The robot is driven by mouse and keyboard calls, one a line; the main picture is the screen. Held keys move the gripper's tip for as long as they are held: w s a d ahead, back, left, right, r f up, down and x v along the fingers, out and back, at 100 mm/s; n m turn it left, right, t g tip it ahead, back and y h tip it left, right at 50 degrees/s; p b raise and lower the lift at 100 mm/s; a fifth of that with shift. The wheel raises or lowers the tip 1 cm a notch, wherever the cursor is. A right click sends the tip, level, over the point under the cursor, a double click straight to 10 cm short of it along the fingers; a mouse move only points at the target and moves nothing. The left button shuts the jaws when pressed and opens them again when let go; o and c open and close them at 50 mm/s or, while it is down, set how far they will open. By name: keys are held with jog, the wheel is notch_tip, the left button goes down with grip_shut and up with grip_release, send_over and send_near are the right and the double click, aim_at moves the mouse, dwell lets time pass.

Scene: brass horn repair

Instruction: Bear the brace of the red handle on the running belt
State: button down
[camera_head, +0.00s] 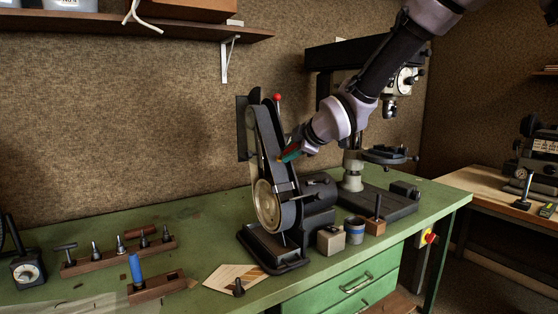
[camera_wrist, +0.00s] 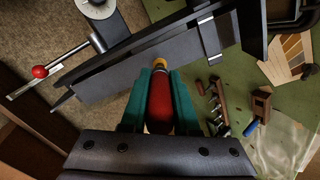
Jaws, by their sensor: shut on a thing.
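My gripper (camera_head: 288,155) is at the upper part of the belt grinder (camera_head: 270,160), on its right side in the head view. In the wrist view my gripper's teal fingers (camera_wrist: 160,84) are shut on a red handle (camera_wrist: 160,108). A yellow-brass end (camera_wrist: 159,64) sticks out past the fingertips. This end is at the edge of the grinder's long dark strip (camera_wrist: 110,80); I cannot tell whether it touches the belt. The belt's motion cannot be told from these stills. In the head view the handle is mostly hidden by the fingers.
A red-knobbed lever (camera_head: 277,97) tops the grinder. A drill press (camera_head: 352,160) stands close behind my arm. A small block (camera_head: 330,240), a blue-banded cup (camera_head: 354,231) and a wooden block with a rod (camera_head: 375,226) stand right of the grinder. Wooden tool racks (camera_head: 118,257) lie left.

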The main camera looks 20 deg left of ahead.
jog(key=shift+x, duration=1)
dwell(1.6)
jog(key=shift+d+r, duration=0.1)
dwell(0.5)
jog(key=shift+v, duration=3.45)
